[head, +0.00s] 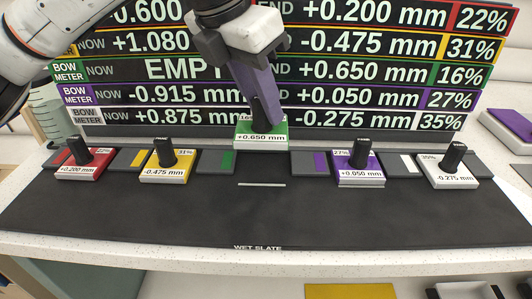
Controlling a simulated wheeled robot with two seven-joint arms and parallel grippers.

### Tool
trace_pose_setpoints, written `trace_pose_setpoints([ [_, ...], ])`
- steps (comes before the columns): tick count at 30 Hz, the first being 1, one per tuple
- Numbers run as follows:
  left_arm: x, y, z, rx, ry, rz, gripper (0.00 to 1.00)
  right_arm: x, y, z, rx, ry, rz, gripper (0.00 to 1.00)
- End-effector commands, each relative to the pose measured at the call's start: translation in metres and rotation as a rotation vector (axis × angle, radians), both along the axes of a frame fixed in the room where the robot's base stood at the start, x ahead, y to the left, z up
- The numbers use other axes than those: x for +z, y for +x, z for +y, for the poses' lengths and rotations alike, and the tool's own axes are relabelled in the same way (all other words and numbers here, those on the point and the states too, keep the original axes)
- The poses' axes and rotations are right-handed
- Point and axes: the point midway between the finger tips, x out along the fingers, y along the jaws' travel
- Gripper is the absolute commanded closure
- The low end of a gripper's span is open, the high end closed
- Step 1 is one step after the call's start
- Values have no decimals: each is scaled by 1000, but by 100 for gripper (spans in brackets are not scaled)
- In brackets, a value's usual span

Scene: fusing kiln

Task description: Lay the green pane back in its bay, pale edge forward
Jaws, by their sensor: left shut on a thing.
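The green pane (249,131) is held up by its black knob in my left gripper (263,103), which is shut on it. Its white front label reads +0.650 mm. It hangs above the slate, near the back, over the gap between the green-striped block (208,163) and the purple-striped block (302,164). This gap, the green bay, is empty. I cannot tell clearly which edge of the pane is the pale one. A short pale line (262,184) lies on the slate in front of the gap. My right gripper is not in view.
A red pane (73,170) and a yellow pane (150,170) stand left; a purple pane (345,172) and a white pane (440,173) stand right, all knobbed. The bow-meter board (310,68) rises close behind; its green row reads EMPTY. The front slate (150,215) is clear.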

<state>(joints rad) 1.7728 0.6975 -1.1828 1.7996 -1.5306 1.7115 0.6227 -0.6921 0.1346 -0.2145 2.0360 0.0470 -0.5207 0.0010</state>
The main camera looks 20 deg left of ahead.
Motion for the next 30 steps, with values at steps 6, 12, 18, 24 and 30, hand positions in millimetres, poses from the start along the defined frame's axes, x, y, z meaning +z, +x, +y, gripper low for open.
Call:
trace_pose_setpoints([
  [6, -34, 0, 1, 0, -1, 0, 100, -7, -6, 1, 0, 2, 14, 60],
  [12, -52, -1, 0, -3, 0, 1, 100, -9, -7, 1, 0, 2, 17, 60],
  [18, -75, 0, 0, -3, -2, 0, 100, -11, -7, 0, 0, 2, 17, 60],
  [24, -75, 0, 0, -3, -3, -1, 100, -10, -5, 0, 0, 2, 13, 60],
  [30, -78, 0, 0, -3, -1, 2, 68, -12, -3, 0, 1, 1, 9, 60],
])
